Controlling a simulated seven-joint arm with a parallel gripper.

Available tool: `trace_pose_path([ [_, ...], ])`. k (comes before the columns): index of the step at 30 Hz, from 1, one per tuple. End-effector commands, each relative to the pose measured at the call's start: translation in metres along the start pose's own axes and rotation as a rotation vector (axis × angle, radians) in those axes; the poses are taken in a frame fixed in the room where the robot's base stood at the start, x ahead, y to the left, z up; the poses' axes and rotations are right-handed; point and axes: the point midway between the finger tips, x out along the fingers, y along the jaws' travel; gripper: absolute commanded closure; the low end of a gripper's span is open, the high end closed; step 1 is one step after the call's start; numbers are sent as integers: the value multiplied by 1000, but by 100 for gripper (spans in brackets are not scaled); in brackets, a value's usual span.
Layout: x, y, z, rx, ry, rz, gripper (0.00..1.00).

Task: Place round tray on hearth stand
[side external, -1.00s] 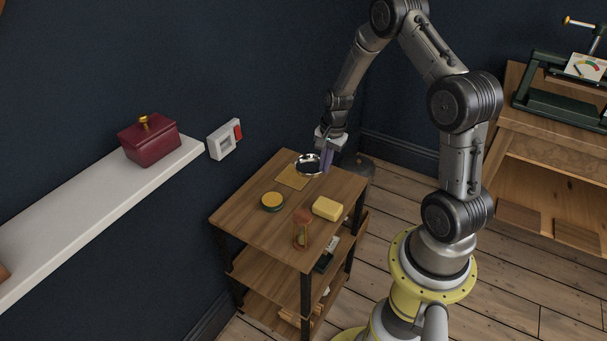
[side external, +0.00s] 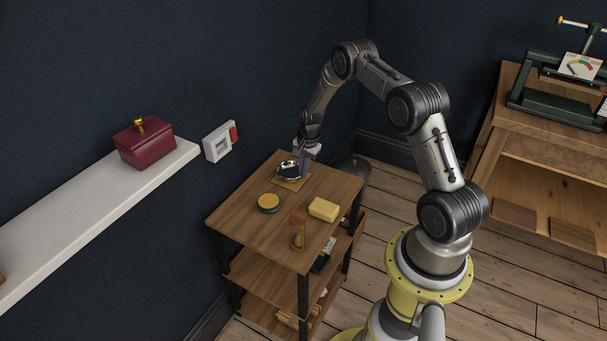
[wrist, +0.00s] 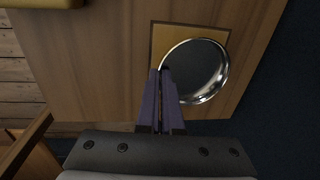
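The round tray (side external: 289,170) is a small shiny silver dish with a dark mirror-like inside. It also shows in the wrist view (wrist: 203,68). My gripper (side external: 303,161) has its purple fingers close together on the tray's rim; the fingers (wrist: 164,74) show at the rim's left side in the wrist view. The tray is over a tan square mat (side external: 294,184) at the back of the wooden shelf unit's top (side external: 245,205). The mat (wrist: 163,42) sticks out past the tray's left side. I cannot tell whether they touch, and nothing is clearly the hearth stand.
A dark wall stands close behind. A white wall shelf (side external: 90,220) with a red box (side external: 145,143) is at left.

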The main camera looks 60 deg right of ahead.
Motion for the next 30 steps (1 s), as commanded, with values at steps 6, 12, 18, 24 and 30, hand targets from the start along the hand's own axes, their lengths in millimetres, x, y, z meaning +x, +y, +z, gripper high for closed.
trace_pose_path([
  [6,16,2,0,0,1,-1,100],
  [12,17,2,0,0,1,-1,100],
  [18,19,3,0,0,0,0,77],
  [24,19,3,0,0,0,1,67],
  [30,16,2,0,0,0,-1,67],
])
